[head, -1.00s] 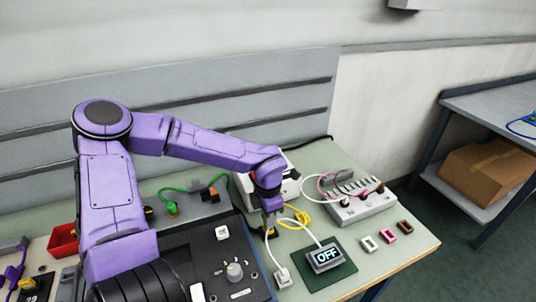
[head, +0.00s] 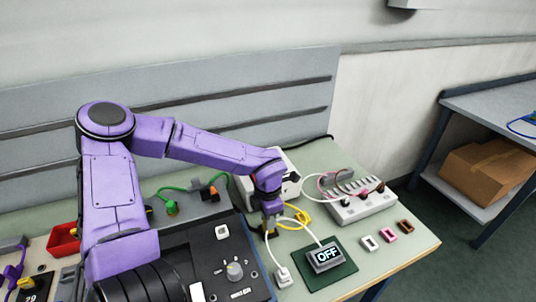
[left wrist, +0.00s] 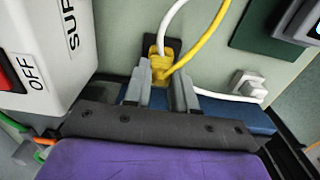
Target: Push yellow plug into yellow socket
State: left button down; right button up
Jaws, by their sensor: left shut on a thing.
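My left gripper (head: 271,222) is shut on the yellow plug, pointing down at the table between the grey panel and the white supply box. In the left wrist view the yellow plug (left wrist: 166,56) sits between the two grey fingers (left wrist: 160,88), with a yellow cable leaving it up and to the right. A dark block (left wrist: 145,50) shows right behind the plug; whether this is the yellow socket, and whether the plug is seated, I cannot tell. A yellow piece (head: 303,217) lies to the right of the gripper in the head view. My right gripper is not in view.
A white plug (head: 283,277) is at the table's front, cabled to the OFF display (head: 325,257) on a green mat. The white supply box (head: 291,186) stands close by the gripper. A multi-socket strip (head: 360,203) and white, pink and brown frames (head: 388,235) lie to the right.

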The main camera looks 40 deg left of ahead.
pick_arm(q)
jog(key=shift+f, duration=0.35)
jog(key=shift+c, duration=1.8)
grip_release()
jog(key=shift+r, duration=0.1)
notch_tip(320, 180, up, 9)
jog(key=p, duration=0.9)
jog(key=shift+f, duration=0.3)
